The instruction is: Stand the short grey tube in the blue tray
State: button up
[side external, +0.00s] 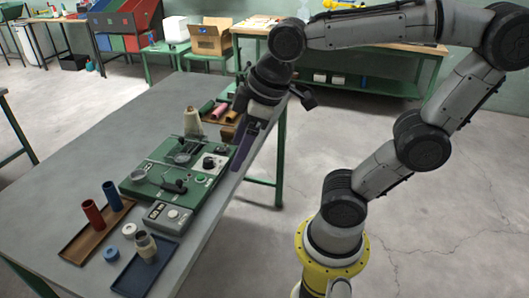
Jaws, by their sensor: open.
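The blue tray (130,282) lies at the near end of the table. A short, pale grey-beige tubular piece (146,247) stands upright at its far-left part; its top looks wider than its body. I take this for the short grey tube, but the picture is too small to be sure. My gripper (242,106) is open, above the far right edge of the table, far from the blue tray. Its fingers are small and dark here, and I see nothing held in them.
A brown tray (75,252) left of the blue one holds an upright red tube (94,216) and blue tube (111,195). A green machine (180,165) fills mid-table. A thread cone (192,122) and coloured tubes (217,111) stand beyond.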

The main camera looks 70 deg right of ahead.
jog(key=s+m, duration=0.1)
jog(key=s+d+f+m, duration=0.1)
jog(key=s, duration=0.1)
jog(key=s+f+m+t, duration=0.1)
jog(key=m, duration=0.1)
jog(key=shift+s+d, duration=0.3)
jog(key=shift+d, duration=0.05)
